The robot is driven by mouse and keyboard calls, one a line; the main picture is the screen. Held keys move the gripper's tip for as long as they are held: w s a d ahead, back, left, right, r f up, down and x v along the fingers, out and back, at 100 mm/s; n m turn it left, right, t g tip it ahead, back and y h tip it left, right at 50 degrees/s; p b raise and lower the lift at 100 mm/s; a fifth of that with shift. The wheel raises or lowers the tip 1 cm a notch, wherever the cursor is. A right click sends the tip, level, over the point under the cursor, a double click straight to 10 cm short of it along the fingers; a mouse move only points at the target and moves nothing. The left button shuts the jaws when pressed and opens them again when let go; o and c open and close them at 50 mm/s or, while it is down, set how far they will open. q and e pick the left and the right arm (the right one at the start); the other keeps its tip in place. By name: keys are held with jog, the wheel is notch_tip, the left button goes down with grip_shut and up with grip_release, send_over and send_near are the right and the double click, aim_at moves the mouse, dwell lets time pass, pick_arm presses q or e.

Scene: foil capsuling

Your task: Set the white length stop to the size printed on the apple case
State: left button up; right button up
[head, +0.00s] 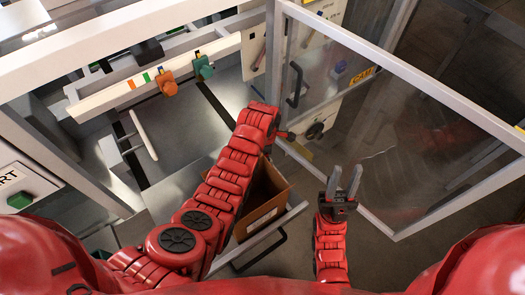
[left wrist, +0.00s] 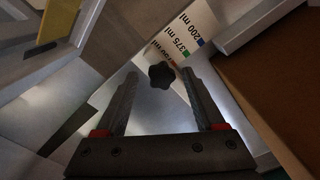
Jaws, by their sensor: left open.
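A white bar on a stem (head: 144,134), which looks like the length stop, stands over the grey machine bed. In the left wrist view a black star knob (left wrist: 160,76) sits in front of a white scale (left wrist: 188,38) marked 200 ml with blue, 375 ml with green, and a third partly covered size with red. My left gripper (left wrist: 159,73) is open, its fingers either side of the knob in the picture; contact cannot be told. An open cardboard case (head: 265,218) stands beside my left arm; its printing is unreadable. My right gripper (head: 343,183) is open and empty.
A white rail (head: 110,97) carries an orange clamp (head: 168,84) and a green clamp (head: 203,68), with coloured marks. A framed clear door (head: 400,130) stands open at right. A green button (head: 20,199) is at left. Cardboard (left wrist: 280,95) fills the wrist view's right side.

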pick_arm(q)
jog(key=shift+s+d, duration=0.1)
jog(key=shift+r, duration=0.1)
jog(key=shift+c, duration=0.9)
grip_shut()
dwell(0.3)
